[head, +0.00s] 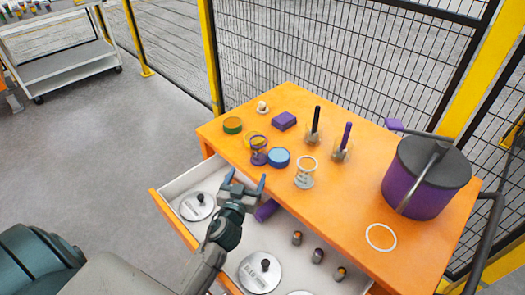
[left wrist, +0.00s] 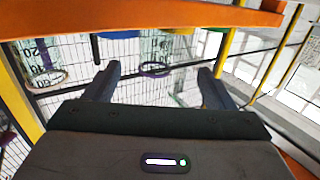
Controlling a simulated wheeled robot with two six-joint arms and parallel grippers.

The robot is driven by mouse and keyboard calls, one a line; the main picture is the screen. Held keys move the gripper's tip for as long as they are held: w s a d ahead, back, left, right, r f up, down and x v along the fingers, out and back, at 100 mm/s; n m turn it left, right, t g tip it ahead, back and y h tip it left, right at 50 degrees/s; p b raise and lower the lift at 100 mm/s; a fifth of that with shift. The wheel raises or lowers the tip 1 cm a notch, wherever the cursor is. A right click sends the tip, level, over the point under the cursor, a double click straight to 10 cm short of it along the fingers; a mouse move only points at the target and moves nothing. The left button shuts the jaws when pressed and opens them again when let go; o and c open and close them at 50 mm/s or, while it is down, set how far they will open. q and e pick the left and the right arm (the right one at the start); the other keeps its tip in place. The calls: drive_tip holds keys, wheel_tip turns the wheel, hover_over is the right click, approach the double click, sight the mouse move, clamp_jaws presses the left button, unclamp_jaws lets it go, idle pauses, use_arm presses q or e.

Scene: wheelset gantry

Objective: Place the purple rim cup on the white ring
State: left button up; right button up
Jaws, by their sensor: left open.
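The purple rim cup (head: 258,151) is a clear cup with a purple rim, standing on the orange table near its front edge. The white ring (head: 381,237) lies flat on the table at the right front, with nothing on it. My left gripper (head: 246,179) is open and empty over the open drawer, in front of the purple rim cup and apart from it. In the left wrist view, which looks upside down, the cup's purple rim (left wrist: 155,69) shows between the spread fingers (left wrist: 159,71), beyond them. My right gripper is not in view.
A white-rimmed clear cup (head: 305,172) and a blue tin (head: 279,157) stand close to the purple rim cup. A large purple pot (head: 425,178) stands behind the ring. The open drawer (head: 225,235) holds weights and a purple cylinder. Two upright handles stand farther back.

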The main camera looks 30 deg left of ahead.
sight(256, 156)
use_arm(q)
drive_tip(key=x, duration=0.1)
drive_tip(key=p+x, duration=0.1)
drive_tip(key=x, duration=0.1)
drive_tip(key=r+x, duration=0.1)
drive_tip(key=x, duration=0.1)
drive_tip(key=shift+w+d+p, duration=0.15)
drive_tip(key=shift+d+p, duration=0.1)
drive_tip(key=shift+p, duration=0.05)
drive_tip(key=shift+w, duration=0.35)
drive_tip(key=x, duration=0.1)
drive_tip(key=p+x, duration=0.1)
drive_tip(key=x, duration=0.2)
drive_tip(key=shift+w+a+r+p, duration=0.15)
drive_tip(key=shift+r+p, duration=0.1)
drive_tip(key=shift+p, duration=0.15)
drive_tip(key=shift+w+a, duration=0.1)
drive_tip(key=shift+w, duration=0.15)
drive_tip(key=shift+f, duration=0.1)
drive_tip(key=shift+c, duration=0.3)
drive_tip(key=c, duration=1)
drive_tip(key=shift+c, duration=0.4)
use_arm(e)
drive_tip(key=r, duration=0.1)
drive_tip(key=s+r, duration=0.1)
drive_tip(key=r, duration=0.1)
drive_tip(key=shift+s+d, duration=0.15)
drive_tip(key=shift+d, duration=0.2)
